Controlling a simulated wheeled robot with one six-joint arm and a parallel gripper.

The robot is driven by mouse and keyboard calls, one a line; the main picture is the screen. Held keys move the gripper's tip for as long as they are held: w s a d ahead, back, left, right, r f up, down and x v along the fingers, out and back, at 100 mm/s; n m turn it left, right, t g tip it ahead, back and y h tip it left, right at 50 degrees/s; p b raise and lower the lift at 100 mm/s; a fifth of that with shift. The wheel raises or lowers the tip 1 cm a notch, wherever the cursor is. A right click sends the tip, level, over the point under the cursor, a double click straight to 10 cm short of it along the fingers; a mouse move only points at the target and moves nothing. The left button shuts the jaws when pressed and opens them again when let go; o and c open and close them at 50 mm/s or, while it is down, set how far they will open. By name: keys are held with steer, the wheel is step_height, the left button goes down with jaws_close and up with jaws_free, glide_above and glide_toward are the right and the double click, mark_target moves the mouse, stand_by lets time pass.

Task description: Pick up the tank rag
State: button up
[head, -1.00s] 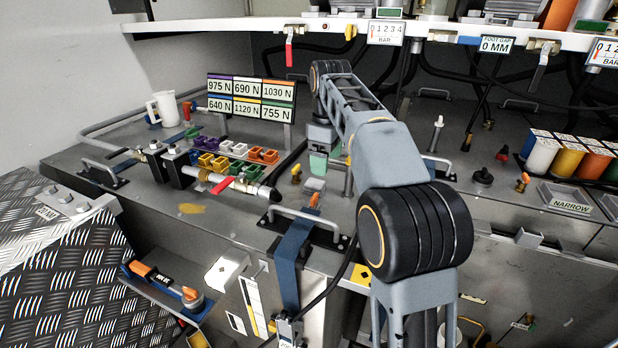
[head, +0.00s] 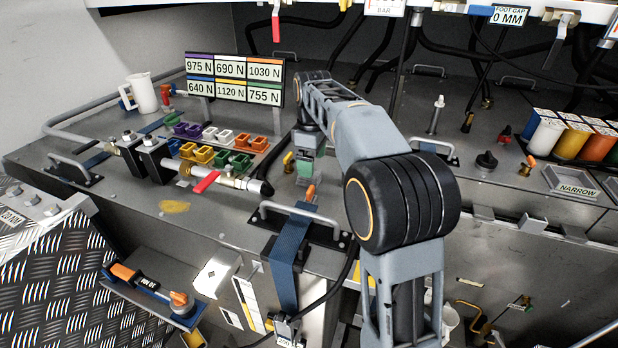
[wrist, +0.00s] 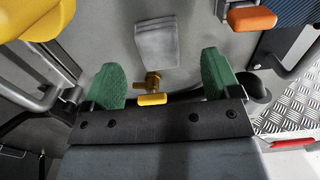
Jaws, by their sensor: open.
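A small grey piece that looks like the tank rag (wrist: 157,45) lies on the grey deck in the wrist view, just beyond the gap between my fingers. In the head view I cannot make it out clearly near my gripper. My gripper (wrist: 160,76) is open, with its two green fingers apart and nothing held between them. In the head view my gripper (head: 305,168) hangs over the deck, behind the blue strap. A brass fitting with a yellow handle (wrist: 152,98) sits between the fingers and the grey piece in the wrist view.
An orange-ended blue strap (head: 290,245) and a grey handle rail (head: 300,212) stand near my gripper. Left are coloured blocks (head: 215,150), a pipe with a red lever (head: 206,182) and a white mug (head: 143,93). A label board (head: 235,78) stands behind.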

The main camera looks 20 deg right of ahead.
steer(key=shift+w+a+f+p, duration=0.1)
steer(key=shift+f+p, duration=0.15)
steer(key=shift+f, duration=1.1)
steer(key=shift+w+f+p, duration=0.1)
steer(key=shift+f+p, duration=0.15)
steer(key=shift+f, duration=1.05)
steer(key=c, duration=1)
